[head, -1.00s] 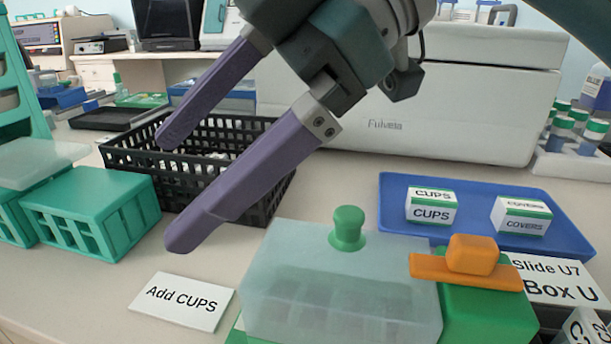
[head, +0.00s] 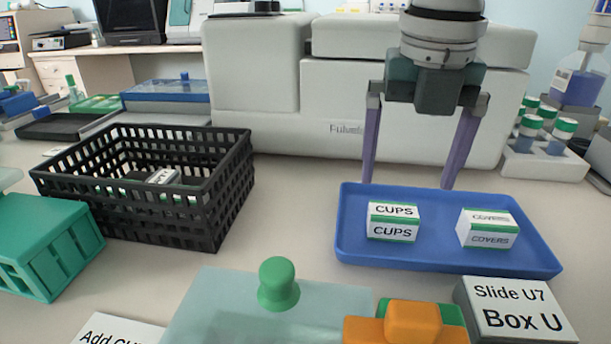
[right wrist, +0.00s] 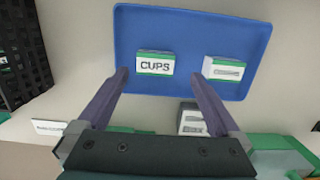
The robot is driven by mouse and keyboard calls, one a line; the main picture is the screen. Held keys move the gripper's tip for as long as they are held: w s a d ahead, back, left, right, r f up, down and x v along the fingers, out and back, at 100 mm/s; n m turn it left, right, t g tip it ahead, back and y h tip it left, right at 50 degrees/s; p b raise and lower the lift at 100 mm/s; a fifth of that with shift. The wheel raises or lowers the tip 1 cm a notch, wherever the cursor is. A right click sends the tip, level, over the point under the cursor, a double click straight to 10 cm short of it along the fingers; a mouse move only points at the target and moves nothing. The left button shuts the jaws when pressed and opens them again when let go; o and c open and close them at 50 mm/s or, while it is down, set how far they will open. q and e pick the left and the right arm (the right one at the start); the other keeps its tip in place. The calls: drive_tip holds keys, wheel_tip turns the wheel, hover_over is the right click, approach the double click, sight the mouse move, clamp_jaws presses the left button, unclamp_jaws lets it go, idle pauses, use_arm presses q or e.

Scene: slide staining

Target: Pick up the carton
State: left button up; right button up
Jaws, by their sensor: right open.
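A white carton with green bands, labelled CUPS (head: 393,221), stands at the left of the blue tray (head: 450,261). A similar carton labelled COVERS (head: 487,229) stands at the tray's right. My right gripper (head: 408,184) is open and empty, pointing down above the back part of the tray. In the right wrist view, the CUPS carton (right wrist: 155,63) lies ahead of the two spread fingers (right wrist: 160,74), nearer the left finger. The COVERS carton (right wrist: 222,70) lies ahead of the right finger. Neither carton is visibly touched. My left gripper is out of view.
A black mesh basket (head: 215,208) with small items stands left of the tray. A translucent box with a green knob (head: 278,283), an orange piece (head: 412,322) and a Box U block (head: 515,310) are in front. A white Fulweta machine (head: 270,90) stands behind.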

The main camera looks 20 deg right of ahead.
sight(394, 210)
drive_tip(key=f, duration=0.4)
drive_tip(key=f+b, duration=0.1)
drive_tip(key=f, duration=0.2)
drive_tip(key=shift+w+a, duration=0.2)
drive_tip(key=shift+w, duration=0.1)
drive_tip(key=shift+c, duration=0.4)
drive_tip(key=shift+r, duration=0.1)
drive_tip(key=c, duration=1.2)
